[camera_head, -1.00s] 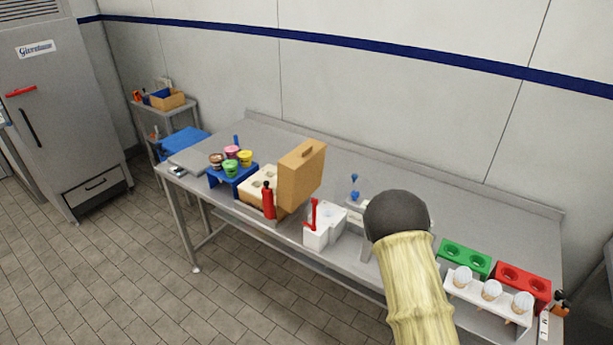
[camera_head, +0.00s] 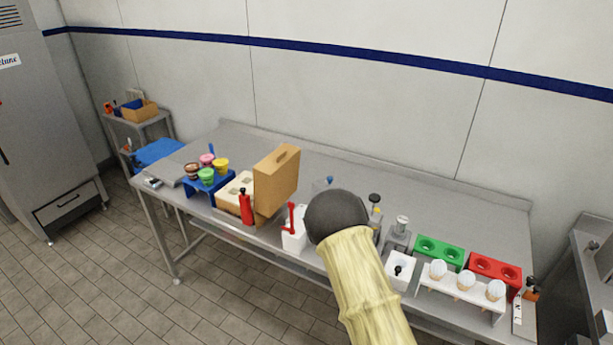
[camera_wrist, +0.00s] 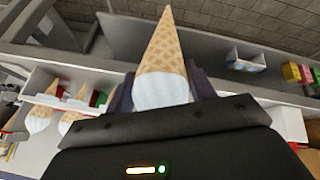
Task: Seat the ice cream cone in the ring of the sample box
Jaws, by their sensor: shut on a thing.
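My gripper (camera_wrist: 161,90) is shut on an ice cream cone (camera_wrist: 163,60) in the wrist view. The fingers are at either side of its white ice cream end, and the waffle tip points to the top of that picture. In the head view my arm hides the gripper and the held cone. The tan sample box (camera_head: 225,197) stands at the left middle of the table, its lid (camera_head: 277,180) raised upright on its right side. Its pale insert shows dark openings; I cannot tell which is the ring. The held cone is apart from the box.
A red bottle (camera_head: 246,208) stands at the box's front. A blue holder (camera_head: 209,183) with colored cups is to its left. A white rack (camera_head: 450,291) of cones, green (camera_head: 438,252) and red (camera_head: 495,272) holders are at right. The table's back strip is clear.

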